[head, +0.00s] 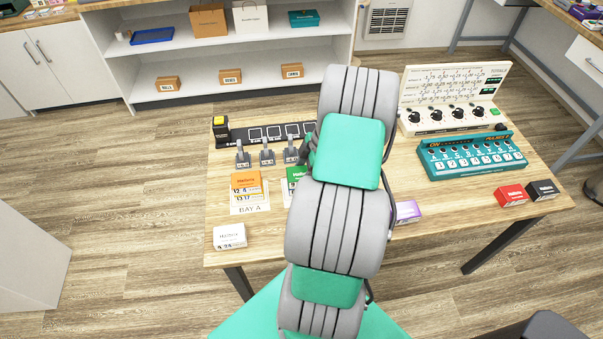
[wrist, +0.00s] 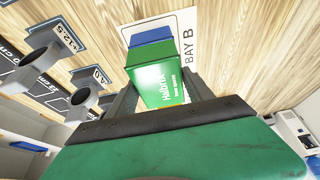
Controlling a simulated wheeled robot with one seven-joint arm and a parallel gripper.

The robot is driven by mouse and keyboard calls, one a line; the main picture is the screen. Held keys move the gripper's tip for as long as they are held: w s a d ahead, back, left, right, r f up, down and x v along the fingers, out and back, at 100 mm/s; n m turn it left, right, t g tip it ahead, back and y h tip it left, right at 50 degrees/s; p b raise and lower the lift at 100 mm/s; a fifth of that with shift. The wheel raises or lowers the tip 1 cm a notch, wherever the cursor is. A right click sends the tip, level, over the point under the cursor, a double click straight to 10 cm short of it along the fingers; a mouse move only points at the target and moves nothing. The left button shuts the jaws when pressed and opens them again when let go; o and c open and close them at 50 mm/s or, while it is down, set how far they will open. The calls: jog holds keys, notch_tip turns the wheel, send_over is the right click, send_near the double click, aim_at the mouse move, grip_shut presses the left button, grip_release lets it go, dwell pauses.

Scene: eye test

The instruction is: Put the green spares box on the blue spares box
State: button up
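The green spares box (wrist: 160,80), with white lettering, is between the two fingers of my gripper (wrist: 160,98) in the wrist view. The fingers lie close along its two sides and appear shut on it. The blue spares box (wrist: 152,38) shows just beyond it, on the white BAY B mat (wrist: 187,42), mostly covered by the green box. I cannot tell whether the two boxes touch. In the head view a part of the green box (head: 295,173) shows left of my arm. My arm hides the gripper and the blue box there.
An orange box (head: 246,181) stands on the BAY A mat (head: 250,210) to the left. Grey holders (head: 267,155) stand behind the bays. A white box (head: 229,236), a purple box (head: 407,211), a red box (head: 510,196) and a teal device (head: 470,156) are on the table.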

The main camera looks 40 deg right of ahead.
jog(key=o, duration=0.3)
jog(key=shift+r, duration=0.1)
jog(key=b+v, duration=0.2)
jog(key=v, duration=1)
jog(key=w+a+r+m+h, duration=0.1)
jog(key=w+a+r+m, duration=0.2)
jog(key=a, duration=0.6)
jog(key=w+a+r+m+h, duration=0.1)
jog(key=w+a+r+m, duration=0.1)
jog(key=a+r, duration=0.5)
jog(key=s+a+m, duration=0.2)
jog(key=a, duration=0.3)
jog(key=s+a+m+t+h, duration=0.1)
jog(key=s+a+m, duration=0.1)
jog(key=a, duration=0.3)
jog(key=s+a+m, duration=0.2)
jog(key=s+a, duration=0.1)
jog(key=a, duration=0.2)
jog(key=shift+s+a+h, duration=0.2)
jog(key=shift+s+h, duration=0.05)
jog(key=shift+h, duration=0.05)
